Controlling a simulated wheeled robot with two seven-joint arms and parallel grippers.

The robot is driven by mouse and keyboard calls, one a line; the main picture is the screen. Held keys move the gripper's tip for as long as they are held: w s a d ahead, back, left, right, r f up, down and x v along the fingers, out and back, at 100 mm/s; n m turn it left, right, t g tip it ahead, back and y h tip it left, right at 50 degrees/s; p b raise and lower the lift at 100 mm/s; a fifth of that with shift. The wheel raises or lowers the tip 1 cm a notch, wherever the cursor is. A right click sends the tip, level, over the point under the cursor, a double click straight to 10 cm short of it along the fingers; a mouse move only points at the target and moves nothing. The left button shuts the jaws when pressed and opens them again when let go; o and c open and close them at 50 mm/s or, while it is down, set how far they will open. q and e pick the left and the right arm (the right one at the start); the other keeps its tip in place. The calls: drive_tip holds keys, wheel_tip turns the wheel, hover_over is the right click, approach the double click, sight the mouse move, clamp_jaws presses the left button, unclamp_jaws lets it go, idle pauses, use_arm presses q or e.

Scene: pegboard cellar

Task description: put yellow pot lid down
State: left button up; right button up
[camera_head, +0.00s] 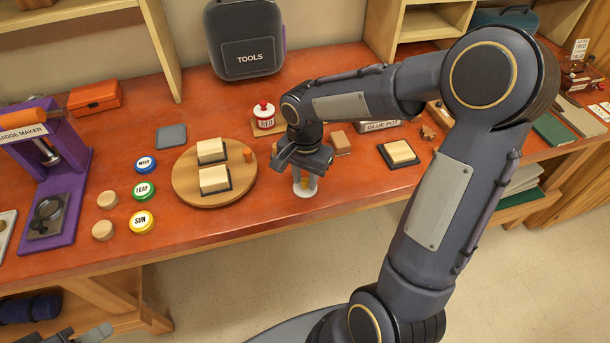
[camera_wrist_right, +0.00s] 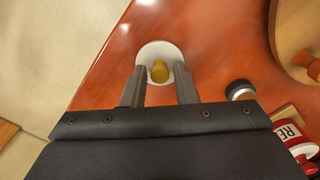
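The yellow pot lid, a white disc with a yellow knob, is near the table's front edge in the head view (camera_head: 305,191). It also shows in the right wrist view (camera_wrist_right: 146,54). It appears to lie flat on the table. My right gripper (camera_head: 306,180) is above it, pointing down. In the right wrist view its fingers (camera_wrist_right: 160,80) stand on either side of the knob, with a gap on both sides. A part of my left gripper (camera_head: 82,335) shows at the bottom left of the head view; its finger opening is unclear.
Left of the lid is a round wooden board (camera_head: 190,195) with cream blocks and an orange peg. A red-labelled pot (camera_head: 264,116) stands behind. A dark-topped round item (camera_wrist_right: 240,90) is near the lid. A dark tray (camera_head: 386,163) with a cream block lies to the right.

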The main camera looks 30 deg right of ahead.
sight(305, 181)
drive_tip(key=shift+o, duration=1)
drive_tip(key=shift+r, duration=0.65)
wheel_tip(305, 181, up, 10)
drive_tip(key=r, duration=0.1)
drive_tip(key=s+a+f+n+t+y, duration=0.1)
drive_tip(key=s+a+n+t+y, duration=0.1)
drive_tip(key=s+n, duration=0.3)
drive_tip(key=s+a+f+n+t+y, duration=0.1)
drive_tip(key=s+n, duration=0.4)
drive_tip(key=s, duration=0.7)
drive_tip(key=a+f+t, duration=0.1)
drive_tip(key=t, duration=0.1)
drive_tip(key=shift+t+y, duration=0.3)
drive_tip(key=shift+y, duration=0.1)
